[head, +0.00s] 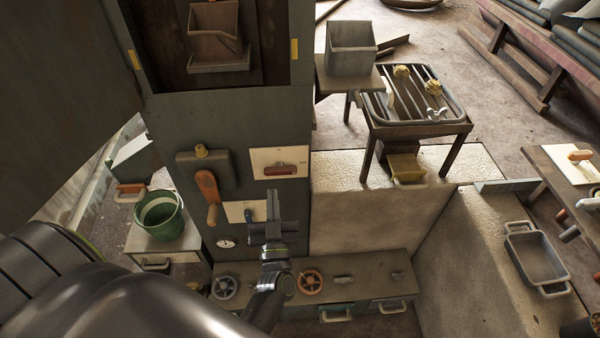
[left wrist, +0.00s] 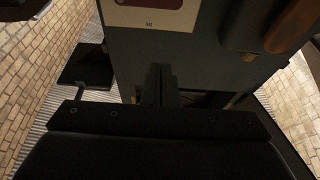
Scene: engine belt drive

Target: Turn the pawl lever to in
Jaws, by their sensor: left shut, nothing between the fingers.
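A dark red lever (head: 281,170) lies level on a cream plate (head: 263,157) on the grey cabinet front. I take it to be the pawl lever, though its label is too small to read in the head view. In the left wrist view the red part (left wrist: 150,4) and its cream plate (left wrist: 130,20) show at the top edge, partly cut off. My left gripper (head: 272,200) is shut and empty, pointing up just below the plate, apart from the lever as far as I can tell. Its closed fingers (left wrist: 160,85) also show in the left wrist view. My right gripper is not in view.
An orange-handled lever (head: 207,190) hangs left of the red one. A second cream plate (head: 235,211) is partly behind my gripper. A low bench (head: 375,287) below carries handwheels (head: 311,282). A green bucket (head: 158,212) stands at left.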

